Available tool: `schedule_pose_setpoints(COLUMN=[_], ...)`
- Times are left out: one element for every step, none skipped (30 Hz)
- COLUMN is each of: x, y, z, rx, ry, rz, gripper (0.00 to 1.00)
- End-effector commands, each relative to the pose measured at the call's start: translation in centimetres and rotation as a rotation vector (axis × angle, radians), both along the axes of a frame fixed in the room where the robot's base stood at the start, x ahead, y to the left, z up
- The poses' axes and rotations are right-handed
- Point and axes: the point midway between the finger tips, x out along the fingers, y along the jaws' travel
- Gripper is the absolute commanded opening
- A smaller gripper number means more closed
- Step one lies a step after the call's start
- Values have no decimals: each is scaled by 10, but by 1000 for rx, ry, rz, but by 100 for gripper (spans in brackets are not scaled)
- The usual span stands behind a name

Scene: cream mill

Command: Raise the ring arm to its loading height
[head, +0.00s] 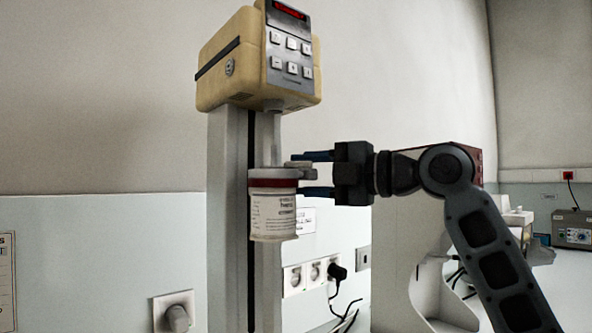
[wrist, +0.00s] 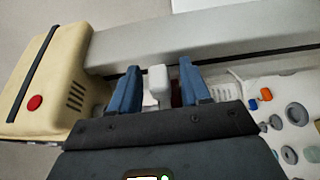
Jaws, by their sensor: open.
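The cream mill has a yellowish head (head: 232,62) with a keypad and a red display, on a pale upright column (head: 228,230). The grey ring arm (head: 262,174) sticks out below the head and carries a white labelled jar (head: 273,215) with a dark red band at its top. A shaft (head: 270,135) runs down from the head to the ring. My gripper (head: 303,174) is open at the right end of the ring arm, one blue finger above and one below it. In the wrist view a pale block-like end (wrist: 158,80) lies between the fingers (wrist: 160,85); contact cannot be told.
Wall sockets (head: 304,274) with a black plug and cables are behind, right of the column. A white machine (head: 405,260) stands behind my arm. A grey box with dials (head: 572,232) is at the far right. The space left of the column is clear.

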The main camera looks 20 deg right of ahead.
Motion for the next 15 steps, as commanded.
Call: schedule_pose_setpoints(x=[5, 7, 9, 11, 12, 14, 14, 15, 15, 15, 15, 15, 15, 15, 15], y=[4, 6, 9, 10, 11, 12, 13, 13, 13, 13, 13, 13, 13, 13, 13], z=[2, 1, 1, 1, 0, 0, 0, 0, 0, 0, 0, 0, 0, 0, 0], rx=[0, -1, -1, -1, -1, 0, 0, -1, -1, -1, 0, -1, -1, -1, -1], ry=[0, 1, 1, 1, 1, 0, 0, -1, -1, -1, -1, -1, -1, -1, -1], rz=[1, 1, 2, 2, 1, 1, 1, 0, 0, 0, 0, 0, 0, 0, 0], gripper=[47, 47, 47, 47, 47, 47, 47, 47, 47, 47, 47, 47, 47, 47, 46])
